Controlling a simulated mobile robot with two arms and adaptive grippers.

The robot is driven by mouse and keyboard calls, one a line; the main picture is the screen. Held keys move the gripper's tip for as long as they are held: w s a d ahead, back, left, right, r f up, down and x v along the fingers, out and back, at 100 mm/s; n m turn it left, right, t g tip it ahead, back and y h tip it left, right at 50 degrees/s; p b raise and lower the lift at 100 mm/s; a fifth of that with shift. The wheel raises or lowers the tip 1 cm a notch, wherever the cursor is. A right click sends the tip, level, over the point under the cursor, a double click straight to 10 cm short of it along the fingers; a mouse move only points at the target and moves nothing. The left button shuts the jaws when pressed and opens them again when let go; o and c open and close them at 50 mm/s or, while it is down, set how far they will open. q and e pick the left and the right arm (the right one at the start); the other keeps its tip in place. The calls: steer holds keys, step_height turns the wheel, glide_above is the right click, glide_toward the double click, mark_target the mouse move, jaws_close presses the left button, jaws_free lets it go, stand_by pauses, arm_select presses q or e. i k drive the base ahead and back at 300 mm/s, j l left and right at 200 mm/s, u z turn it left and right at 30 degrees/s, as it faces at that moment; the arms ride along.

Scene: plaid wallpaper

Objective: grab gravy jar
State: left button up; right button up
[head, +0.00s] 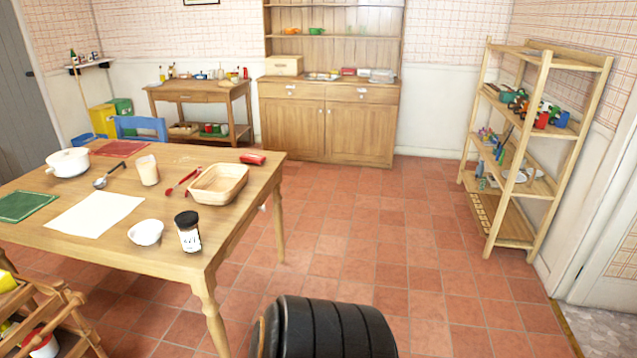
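A jar with a black lid, a white label and dark contents (188,232) stands upright near the front right corner of the wooden table (185,175). I cannot read its label, so I cannot tell if it is the gravy jar. A white bowl (146,232) stands just left of it. Neither of my grippers shows in the head view. A black ribbed part of mine shows at the bottom centre, apart from the table.
The table also bears a tan basket (218,184), a beige cup (148,170), a white pot (69,162), a ladle and red utensils. A wooden shelf rack (515,243) stands at right. The tiled floor between is clear.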

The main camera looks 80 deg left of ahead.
mark_target(187, 223)
steer(key=u, duration=3.6)
